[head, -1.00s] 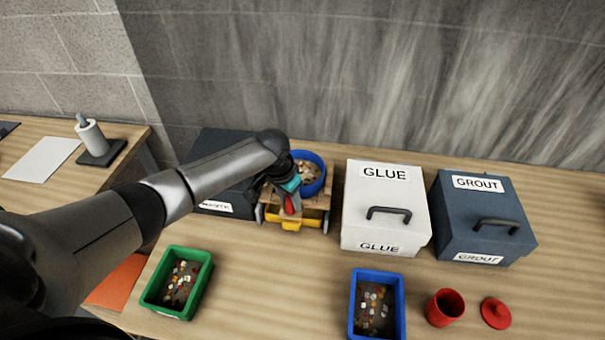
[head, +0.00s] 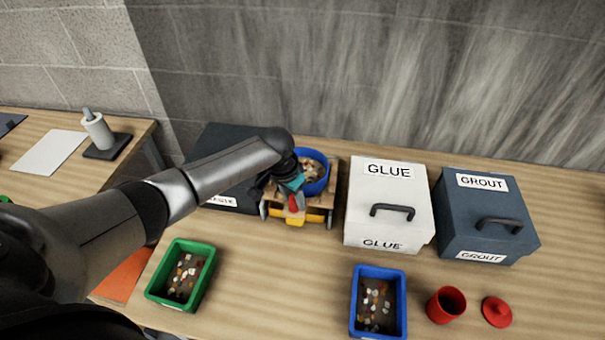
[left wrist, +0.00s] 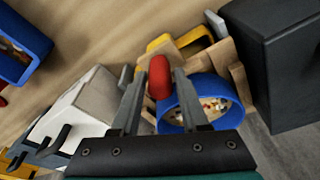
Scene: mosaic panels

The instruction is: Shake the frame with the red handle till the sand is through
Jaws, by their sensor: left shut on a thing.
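The frame with the red handle is a wooden stand-like piece (head: 331,193) in the head view, left of the white box. Its red handle (left wrist: 159,77) sits between the fingers of my left gripper (left wrist: 155,85), which is shut on it. The handle also shows in the head view (head: 296,203), below my left wrist. A round blue sieve (head: 321,186) with sand and small pieces (left wrist: 210,108) rests on the frame. A yellow tray (head: 292,217) is under it. My arm hides part of the frame. My right gripper is not in view.
A white GLUE box (head: 387,204) stands close on the right, then a dark GROUT box (head: 486,214). A dark box (head: 228,142) is behind my arm. Green (head: 158,296) and blue (head: 402,318) trays, a red cup (head: 446,305) and a red lid (head: 497,312) lie in front.

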